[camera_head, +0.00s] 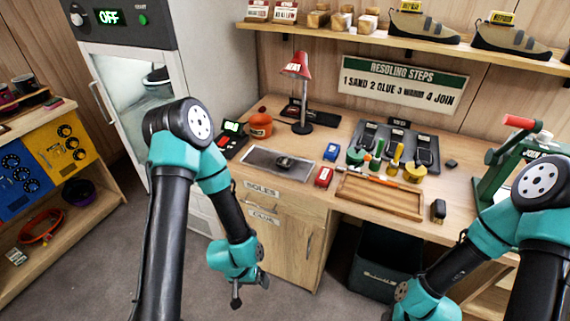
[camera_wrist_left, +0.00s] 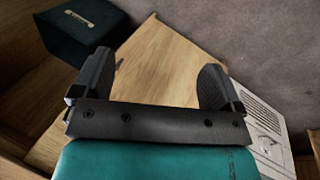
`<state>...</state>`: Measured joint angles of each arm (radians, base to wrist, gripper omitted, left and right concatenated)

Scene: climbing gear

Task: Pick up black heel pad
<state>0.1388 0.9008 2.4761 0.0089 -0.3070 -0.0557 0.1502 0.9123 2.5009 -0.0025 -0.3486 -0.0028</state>
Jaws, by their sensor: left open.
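A small black piece (camera_head: 286,162) lies on the grey mat (camera_head: 262,157) at the left of the bench. A second small dark block (camera_head: 438,210) stands at the bench's front edge, right of the wooden tray. I cannot tell for sure which is the heel pad. My left gripper (camera_head: 250,290) hangs in front of the drawer cabinet, below the bench top and apart from both pieces. In the left wrist view its two fingers (camera_wrist_left: 157,82) are spread with nothing between them. My right wrist is at the bottom edge; its fingers are not clearly visible.
A red lamp (camera_head: 297,66) rises behind. A green press (camera_head: 520,165) is at right. A dark bin (camera_head: 385,262) stands below.

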